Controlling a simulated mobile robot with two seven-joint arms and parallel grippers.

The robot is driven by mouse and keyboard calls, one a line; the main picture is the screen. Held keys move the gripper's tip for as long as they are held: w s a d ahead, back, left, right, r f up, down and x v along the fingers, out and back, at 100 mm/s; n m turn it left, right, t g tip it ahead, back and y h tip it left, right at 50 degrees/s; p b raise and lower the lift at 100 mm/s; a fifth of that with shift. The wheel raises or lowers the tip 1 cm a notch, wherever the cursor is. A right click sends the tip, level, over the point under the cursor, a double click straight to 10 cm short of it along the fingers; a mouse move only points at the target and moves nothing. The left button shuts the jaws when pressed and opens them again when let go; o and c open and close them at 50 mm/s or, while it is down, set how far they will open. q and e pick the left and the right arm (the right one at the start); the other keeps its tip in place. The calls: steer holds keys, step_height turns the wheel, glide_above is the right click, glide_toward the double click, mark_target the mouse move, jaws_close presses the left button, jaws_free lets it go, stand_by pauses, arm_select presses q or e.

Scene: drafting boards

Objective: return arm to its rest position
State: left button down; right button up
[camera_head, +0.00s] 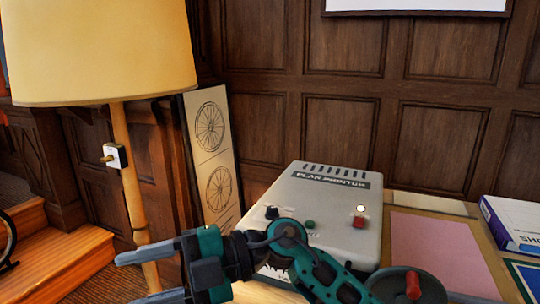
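My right arm (330,278) comes up from the bottom edge, right of centre, and bends over to the left. Its gripper (128,279) points left at the lower left, in front of the lamp's post. The two dark fingers are apart, with nothing seen between them. The lower finger is partly cut by the bottom edge. My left gripper is not in view.
A grey plan printer (325,205) with knobs and buttons stands behind my arm. A dark wheel with a red knob (413,284) is close on the right. A floor lamp (100,55) stands left. Pink paper (435,250) and a white box (515,222) lie right.

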steer(key=w+d+f+m+t+h+p, duration=0.15)
steer(key=w+d+f+m+t, duration=0.25)
steer(key=d+m+t, duration=0.65)
steer(key=w+d+f+m+t+h, duration=0.2)
steer(key=w+d+f+m+t, duration=0.4)
steer(key=m+t, duration=0.75)
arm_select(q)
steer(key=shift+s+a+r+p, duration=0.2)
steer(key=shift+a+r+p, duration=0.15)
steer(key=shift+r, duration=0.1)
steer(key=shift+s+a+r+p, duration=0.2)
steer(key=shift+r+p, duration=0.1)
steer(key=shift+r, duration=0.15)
arm_select(e)
steer(key=s+d+f+m+g+h, duration=0.3)
steer(key=s+d+f+m+h, duration=0.1)
steer(key=s+d+f, duration=0.4)
steer(key=s+d+f+m+g+h, duration=0.4)
steer(key=s+d+f+h, duration=0.3)
steer(key=f, duration=0.6)
steer(key=shift+s+d+f, duration=0.3)
steer(key=shift+s+d, duration=0.4)
steer(key=shift+d, duration=0.4)
